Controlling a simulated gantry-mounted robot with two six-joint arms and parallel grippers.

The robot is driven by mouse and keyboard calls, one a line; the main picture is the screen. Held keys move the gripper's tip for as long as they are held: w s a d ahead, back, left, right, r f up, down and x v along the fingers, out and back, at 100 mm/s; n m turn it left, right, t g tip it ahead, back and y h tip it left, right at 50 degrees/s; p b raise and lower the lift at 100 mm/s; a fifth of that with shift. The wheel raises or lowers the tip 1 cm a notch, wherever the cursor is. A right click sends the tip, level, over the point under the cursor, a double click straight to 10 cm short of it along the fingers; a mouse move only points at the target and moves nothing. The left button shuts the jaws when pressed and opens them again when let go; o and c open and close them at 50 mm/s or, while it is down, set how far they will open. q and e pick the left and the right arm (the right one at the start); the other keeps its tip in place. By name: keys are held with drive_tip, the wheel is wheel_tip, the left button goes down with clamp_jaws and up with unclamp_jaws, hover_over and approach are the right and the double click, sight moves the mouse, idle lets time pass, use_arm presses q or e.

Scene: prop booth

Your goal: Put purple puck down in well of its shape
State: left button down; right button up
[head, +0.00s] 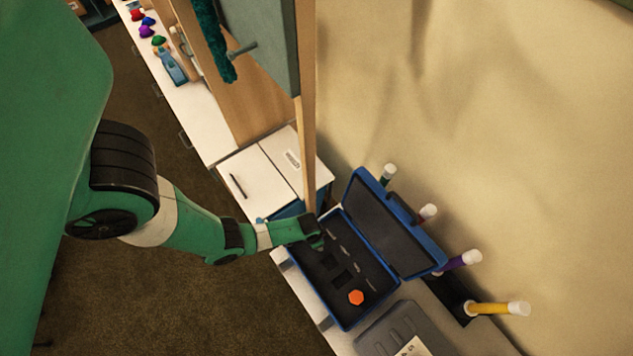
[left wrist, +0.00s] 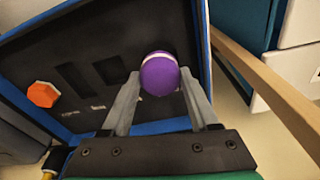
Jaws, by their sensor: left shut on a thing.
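The purple puck (left wrist: 160,76) is round with a pale band and sits between the fingertips of my left gripper (left wrist: 160,88), which is shut on it. In the head view my left gripper (head: 316,238) is at the upper left end of the open blue case (head: 344,322), and the puck is hidden there. The black foam insert (left wrist: 45,60) has dark cut wells, two of them rectangular-looking (left wrist: 110,70). The foam under the puck is covered, so I cannot tell whether it touches. My right gripper is out of view.
An orange hexagonal puck (head: 356,297) lies in the foam. The case's lid (head: 385,225) stands open toward the wall. A wooden post (head: 306,120) rises close by my left gripper. A grey case (head: 395,330) sits beside the blue one.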

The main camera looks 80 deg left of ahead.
use_arm(q)
drive_tip(key=shift+f+b, duration=1.15)
drive_tip(key=shift+f, duration=0.75)
drive_tip(key=shift+s+f+b, duration=0.35)
drive_tip(key=shift+f+b, duration=0.05)
drive_tip(key=shift+f, duration=0.1)
drive_tip(key=shift+c, duration=0.8)
unclamp_jaws()
drive_tip(key=shift+f, duration=0.1)
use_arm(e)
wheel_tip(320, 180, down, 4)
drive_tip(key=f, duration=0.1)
use_arm(q)
wheel_tip(320, 180, up, 9)
drive_tip(key=p, duration=0.8)
drive_tip(key=shift+s+d, duration=0.1)
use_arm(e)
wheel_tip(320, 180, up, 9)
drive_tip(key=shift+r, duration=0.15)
